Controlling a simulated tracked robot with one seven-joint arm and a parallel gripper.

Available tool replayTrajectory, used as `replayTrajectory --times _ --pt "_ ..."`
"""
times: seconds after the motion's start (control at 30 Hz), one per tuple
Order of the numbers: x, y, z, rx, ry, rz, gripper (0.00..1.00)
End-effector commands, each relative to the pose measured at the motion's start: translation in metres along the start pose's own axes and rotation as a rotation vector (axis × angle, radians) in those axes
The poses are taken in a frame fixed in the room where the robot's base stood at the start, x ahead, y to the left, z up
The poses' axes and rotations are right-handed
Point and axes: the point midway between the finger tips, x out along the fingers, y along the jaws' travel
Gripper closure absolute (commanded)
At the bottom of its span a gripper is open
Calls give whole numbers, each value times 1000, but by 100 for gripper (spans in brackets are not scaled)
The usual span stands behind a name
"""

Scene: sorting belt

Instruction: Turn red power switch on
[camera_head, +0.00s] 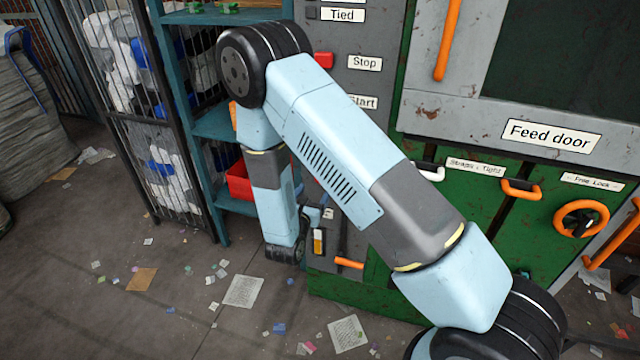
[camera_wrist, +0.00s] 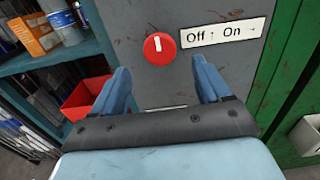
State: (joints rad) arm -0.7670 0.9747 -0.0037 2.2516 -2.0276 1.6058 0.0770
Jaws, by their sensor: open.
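The red power switch (camera_wrist: 159,48) is a round red knob on a grey panel (camera_wrist: 180,85) in the wrist view. Its white mark points straight up. A label beside it (camera_wrist: 223,32) reads "Off" with an up arrow and "On" with a right arrow. My gripper (camera_wrist: 160,66) is open and empty. Its two blue fingers point at the panel, one to the lower left and one to the lower right of the knob. I cannot tell the exact distance, or any contact. In the head view my gripper (camera_head: 312,216) is low by the panel, and the knob is hidden.
A blue shelf (camera_wrist: 45,70) with a red bin (camera_wrist: 83,97) stands close left of the panel. Green machine doors (camera_head: 480,195) with orange handles are to the right. A red button (camera_head: 324,60) sits beside the Stop label above. Paper scraps litter the floor.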

Motion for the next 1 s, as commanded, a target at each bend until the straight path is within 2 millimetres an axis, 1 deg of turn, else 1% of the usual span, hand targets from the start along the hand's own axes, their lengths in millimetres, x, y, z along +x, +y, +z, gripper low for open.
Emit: replayTrajectory --times 0.03,0.1,0.3,0.5,0.77,1.0 --pt "9 0 0 2 0 -2 24" --pt "21 0 0 2 -1 -3 24" --pt "45 0 0 2 0 -1 24" --pt "54 0 0 1 1 -1 24" --pt "55 0 0 0 0 0 24" --pt "55 0 0 1 0 0 45"
